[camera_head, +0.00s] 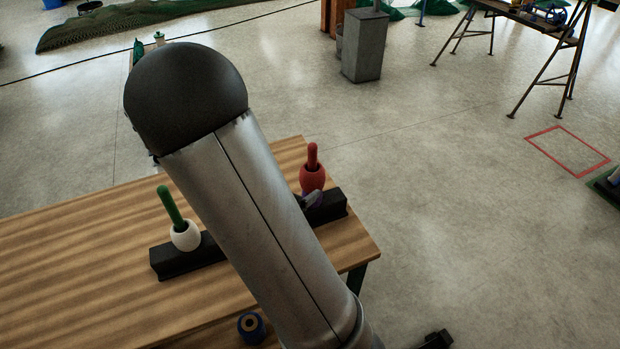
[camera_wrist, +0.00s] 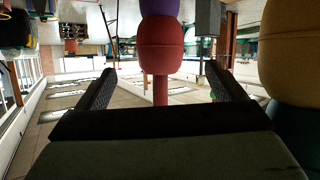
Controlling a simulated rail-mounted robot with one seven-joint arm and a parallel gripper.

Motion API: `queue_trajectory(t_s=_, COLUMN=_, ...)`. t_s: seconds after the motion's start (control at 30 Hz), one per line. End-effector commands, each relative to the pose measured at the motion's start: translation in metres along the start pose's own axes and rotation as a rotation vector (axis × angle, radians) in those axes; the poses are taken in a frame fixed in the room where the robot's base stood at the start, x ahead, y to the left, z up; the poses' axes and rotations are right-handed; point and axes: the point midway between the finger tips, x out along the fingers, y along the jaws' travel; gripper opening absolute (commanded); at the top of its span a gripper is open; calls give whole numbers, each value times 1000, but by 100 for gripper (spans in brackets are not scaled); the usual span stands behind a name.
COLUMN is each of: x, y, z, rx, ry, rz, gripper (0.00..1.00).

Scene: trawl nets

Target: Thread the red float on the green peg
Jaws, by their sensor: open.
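The red float (camera_head: 312,177) sits on the red peg (camera_head: 312,153), above a purple float (camera_head: 316,200), at the right end of a black base. The wrist view looks upside down; it shows the red float (camera_wrist: 160,46) and red peg (camera_wrist: 160,92) ahead. My gripper (camera_wrist: 160,69) is open, its fingers apart on either side of the red float in that view; I cannot tell whether they touch it. The green peg (camera_head: 168,205) stands tilted in view at the left end, with a white float (camera_head: 185,236) low on it. My arm hides the middle of the base.
The black base (camera_head: 188,258) stands on a wooden table (camera_head: 80,240). A blue float (camera_head: 251,327) is near the front. In the wrist view, a tan float (camera_wrist: 290,45) and a green shape (camera_wrist: 295,128) stand close at right. Open floor lies beyond the table.

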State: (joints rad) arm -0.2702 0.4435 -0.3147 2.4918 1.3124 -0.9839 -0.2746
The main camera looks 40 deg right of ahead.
Motion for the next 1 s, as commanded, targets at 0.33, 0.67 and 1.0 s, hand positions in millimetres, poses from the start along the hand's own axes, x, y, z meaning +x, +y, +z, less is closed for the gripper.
queue_trajectory(t_s=0.33, x=68, y=1, z=0, rx=-1, ry=-1, rz=4, gripper=90)
queue_trajectory(t_s=0.67, x=97, y=0, z=0, rx=-1, ry=-1, rz=0, gripper=90)
queue_trajectory(t_s=1.0, x=98, y=0, z=0, rx=0, ry=-1, rz=-1, gripper=73)
